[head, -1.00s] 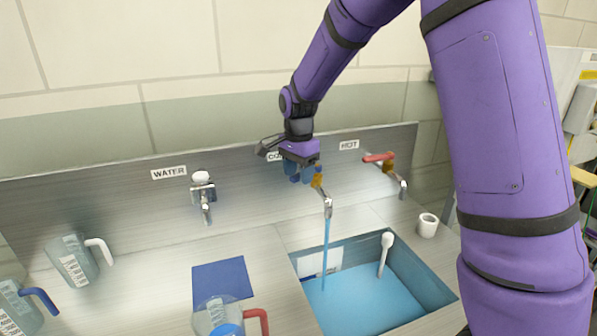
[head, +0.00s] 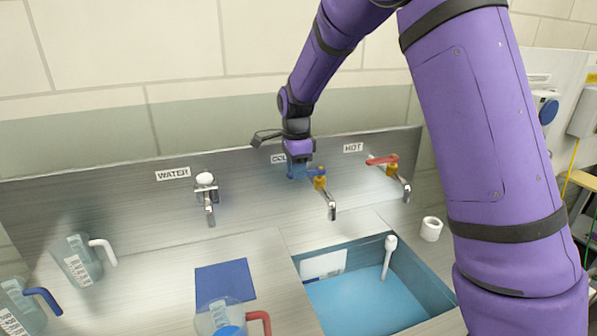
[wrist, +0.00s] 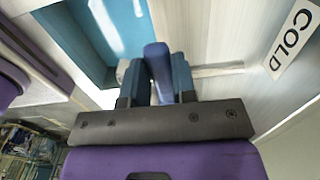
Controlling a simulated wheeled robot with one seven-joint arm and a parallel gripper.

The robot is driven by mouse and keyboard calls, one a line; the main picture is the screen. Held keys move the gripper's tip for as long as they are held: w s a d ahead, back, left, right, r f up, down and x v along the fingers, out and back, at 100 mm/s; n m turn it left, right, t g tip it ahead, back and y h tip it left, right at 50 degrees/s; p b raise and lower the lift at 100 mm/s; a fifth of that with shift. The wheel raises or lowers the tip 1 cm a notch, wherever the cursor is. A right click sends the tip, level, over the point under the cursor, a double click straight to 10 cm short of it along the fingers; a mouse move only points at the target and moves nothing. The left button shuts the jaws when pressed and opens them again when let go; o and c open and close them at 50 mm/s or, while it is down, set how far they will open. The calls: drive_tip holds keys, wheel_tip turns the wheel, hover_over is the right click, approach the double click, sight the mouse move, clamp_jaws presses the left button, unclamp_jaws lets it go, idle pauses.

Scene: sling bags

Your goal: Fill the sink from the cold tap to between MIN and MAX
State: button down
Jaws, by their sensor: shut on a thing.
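The cold tap (head: 329,200) stands behind the sink under the COLD label, with a blue lever. My gripper (head: 298,172) is shut on the blue lever (wrist: 157,68), which shows between the two fingers in the wrist view (wrist: 160,90). No water stream hangs from the cold spout. The sink (head: 425,275) holds blue water (head: 365,303). A white label plate (head: 322,264) is on its back wall, just above the water; its marks are too small to read. A white stick with a round head (head: 388,256) stands in the sink's back right part.
The hot tap (head: 398,180) with a red lever is right of the cold tap, the WATER tap (head: 207,198) left. Clear jugs (head: 78,262) stand at left, one with a red handle (head: 258,322) in front. A blue mat (head: 224,279) and a white cup (head: 431,229) lie on the counter.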

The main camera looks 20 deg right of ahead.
drive_tip(key=c, duration=0.9)
unclamp_jaws()
wheel_tip(320, 180, up, 11)
drive_tip(key=shift+f, duration=0.1)
